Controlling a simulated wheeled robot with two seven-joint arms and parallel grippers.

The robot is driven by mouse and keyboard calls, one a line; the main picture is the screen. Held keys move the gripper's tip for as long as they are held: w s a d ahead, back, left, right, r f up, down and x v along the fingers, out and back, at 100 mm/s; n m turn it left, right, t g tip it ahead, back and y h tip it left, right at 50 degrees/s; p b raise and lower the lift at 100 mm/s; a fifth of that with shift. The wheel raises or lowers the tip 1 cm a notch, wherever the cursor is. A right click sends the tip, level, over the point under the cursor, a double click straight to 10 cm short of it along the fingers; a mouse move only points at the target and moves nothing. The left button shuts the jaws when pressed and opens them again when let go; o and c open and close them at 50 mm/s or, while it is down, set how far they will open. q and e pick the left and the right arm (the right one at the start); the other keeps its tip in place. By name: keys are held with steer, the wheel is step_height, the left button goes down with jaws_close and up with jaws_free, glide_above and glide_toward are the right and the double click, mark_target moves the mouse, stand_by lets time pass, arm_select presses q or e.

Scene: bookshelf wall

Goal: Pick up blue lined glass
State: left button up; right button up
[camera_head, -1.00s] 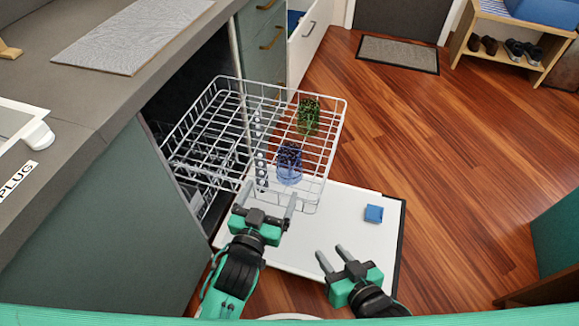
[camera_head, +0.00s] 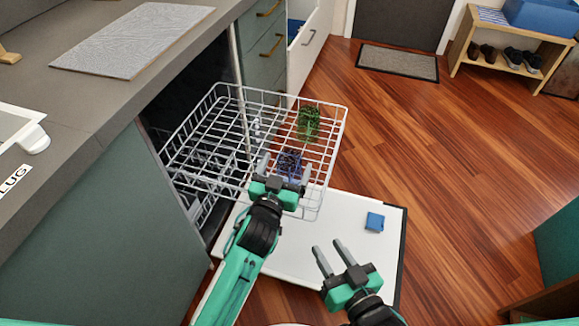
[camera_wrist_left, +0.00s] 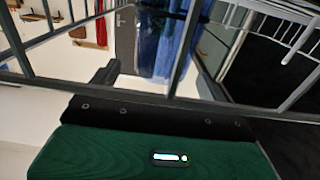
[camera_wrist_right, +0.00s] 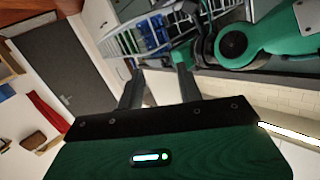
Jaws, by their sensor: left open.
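The blue lined glass (camera_head: 289,162) stands in the pulled-out upper dishwasher rack (camera_head: 335,142). In the head view its lower part is hidden by my left gripper. My left gripper (camera_head: 284,166) is open at the near side of the rack, with its fingers on either side of the glass's near face as seen from above. In the left wrist view the blue glass (camera_wrist_left: 165,45) shows between the fingers, behind rack wires. I cannot tell whether the fingers touch it. My right gripper (camera_head: 328,252) is open and empty above the dishwasher door.
A green glass (camera_head: 308,120) stands in the rack just behind the blue one. The open dishwasher door (camera_head: 340,215) lies below, with a blue block (camera_head: 375,222) on it. The counter (camera_head: 80,95) edges the left side. The wooden floor (camera_head: 430,150) at right is clear.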

mark_target(290, 157)
arm_select(q)
steer(key=shift+x, duration=1.65)
steer(key=shift+f, duration=0.1)
steer(key=c, duration=1.2)
arm_select(e)
steer(key=r, duration=0.1)
steer(key=w+r+t, duration=0.1)
steer(key=r, duration=0.1)
steer(key=shift+w+d+t, duration=0.3)
steer(key=shift+d+t, duration=0.05)
steer(key=shift+t, duration=0.05)
